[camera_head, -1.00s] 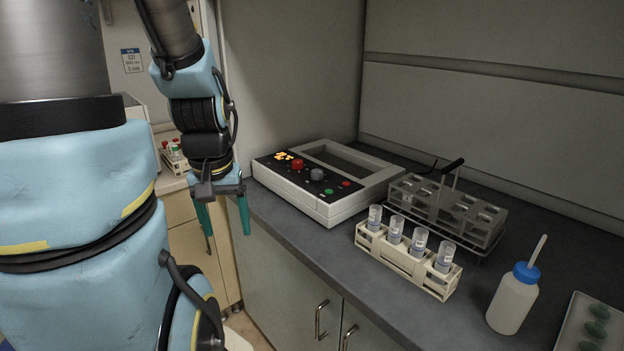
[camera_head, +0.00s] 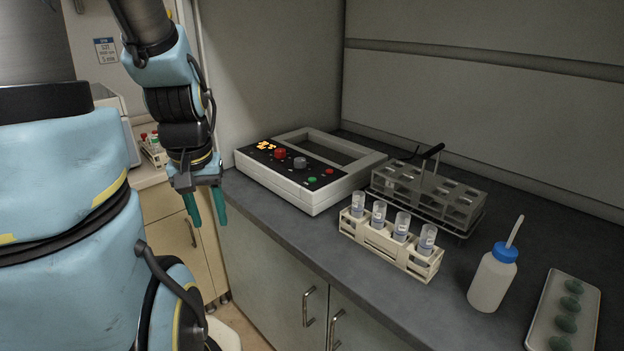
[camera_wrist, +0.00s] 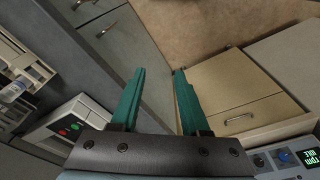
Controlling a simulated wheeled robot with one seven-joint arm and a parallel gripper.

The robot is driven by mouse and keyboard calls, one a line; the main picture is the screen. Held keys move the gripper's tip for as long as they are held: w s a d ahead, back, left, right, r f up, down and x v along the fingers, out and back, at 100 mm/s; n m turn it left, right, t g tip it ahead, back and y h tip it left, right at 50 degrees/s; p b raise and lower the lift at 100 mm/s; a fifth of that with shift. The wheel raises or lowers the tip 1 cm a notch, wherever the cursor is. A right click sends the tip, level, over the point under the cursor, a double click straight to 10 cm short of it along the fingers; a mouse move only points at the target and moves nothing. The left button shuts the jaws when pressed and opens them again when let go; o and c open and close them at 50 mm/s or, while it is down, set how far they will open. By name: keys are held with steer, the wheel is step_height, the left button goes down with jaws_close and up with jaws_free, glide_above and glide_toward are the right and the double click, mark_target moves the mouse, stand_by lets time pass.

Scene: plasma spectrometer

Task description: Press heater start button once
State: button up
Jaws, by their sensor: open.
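The heater unit (camera_head: 305,187) is a pale box with a dark sloped control panel and a rectangular opening on top, standing on the dark counter. Its panel carries a green button (camera_head: 312,180), a small red button (camera_head: 329,171), a larger red knob (camera_head: 280,153), a grey knob (camera_head: 300,163) and yellow lit marks. Which button is heater start is too small to read. My gripper (camera_head: 207,207) hangs left of the heater, off the counter's edge, fingers pointing down. In the wrist view my gripper (camera_wrist: 158,95) is open and empty, with the heater (camera_wrist: 70,125) at lower left.
A white rack (camera_head: 390,246) with several capped vials stands in front of the heater. A grey rack (camera_head: 428,195) is behind it. A wash bottle (camera_head: 494,277) and a tray (camera_head: 546,304) with green items lie right. Cabinet doors with handles (camera_head: 308,306) are below the counter.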

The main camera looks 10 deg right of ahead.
jaws_close()
stand_by(1.3)
